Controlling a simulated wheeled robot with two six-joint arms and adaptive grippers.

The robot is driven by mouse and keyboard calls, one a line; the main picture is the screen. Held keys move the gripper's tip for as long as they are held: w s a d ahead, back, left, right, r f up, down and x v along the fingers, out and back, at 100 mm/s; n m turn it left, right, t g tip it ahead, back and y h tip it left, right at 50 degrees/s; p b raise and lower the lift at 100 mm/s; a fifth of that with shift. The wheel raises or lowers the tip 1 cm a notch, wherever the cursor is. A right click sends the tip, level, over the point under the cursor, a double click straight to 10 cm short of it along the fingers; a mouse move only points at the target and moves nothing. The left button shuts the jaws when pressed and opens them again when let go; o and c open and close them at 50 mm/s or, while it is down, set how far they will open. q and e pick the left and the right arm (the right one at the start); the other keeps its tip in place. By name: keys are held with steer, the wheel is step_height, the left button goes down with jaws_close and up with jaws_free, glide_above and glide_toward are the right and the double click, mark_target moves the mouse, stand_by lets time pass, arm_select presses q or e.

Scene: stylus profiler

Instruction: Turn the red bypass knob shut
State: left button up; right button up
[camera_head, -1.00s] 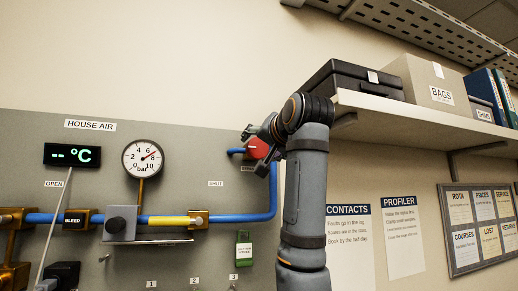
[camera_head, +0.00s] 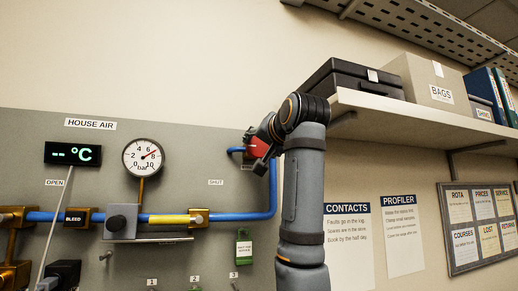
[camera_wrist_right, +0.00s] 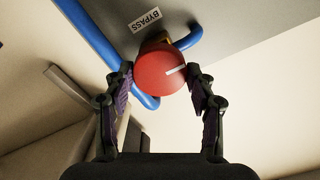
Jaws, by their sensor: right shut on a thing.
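The red bypass knob (camera_head: 256,149) sits on the blue pipe at the right edge of the grey panel, partly covered by my right gripper. In the right wrist view the red knob (camera_wrist_right: 163,72) shows a white line on its face, beside a BYPASS label (camera_wrist_right: 145,19). My right gripper (camera_wrist_right: 163,80) is shut on the knob, one finger on each side of it. In the head view the right gripper (camera_head: 262,150) is partly hidden by its own wrist. My left gripper is not in view.
A shelf (camera_head: 400,112) with a black case (camera_head: 350,82) and a BAGS box (camera_head: 430,80) overhangs to the right of my right arm. A pressure gauge (camera_head: 143,157) and a blue pipe (camera_head: 240,216) with a yellow section lie left of the knob.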

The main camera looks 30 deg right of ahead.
steer(key=shift+c, duration=0.7)
steer(key=n, duration=0.7)
steer(key=shift+n, duration=0.3)
steer(key=n, duration=0.5)
steer(key=shift+n, duration=0.3)
steer(key=n, duration=0.2)
steer(key=shift+n, duration=0.3)
steer(key=n, duration=0.2)
steer(key=shift+n, duration=0.3)
steer(key=n, duration=1.1)
steer(key=shift+f+n, duration=0.1)
steer(key=shift+n, duration=0.2)
steer(key=o, duration=1.1)
steer(key=shift+w, duration=0.1)
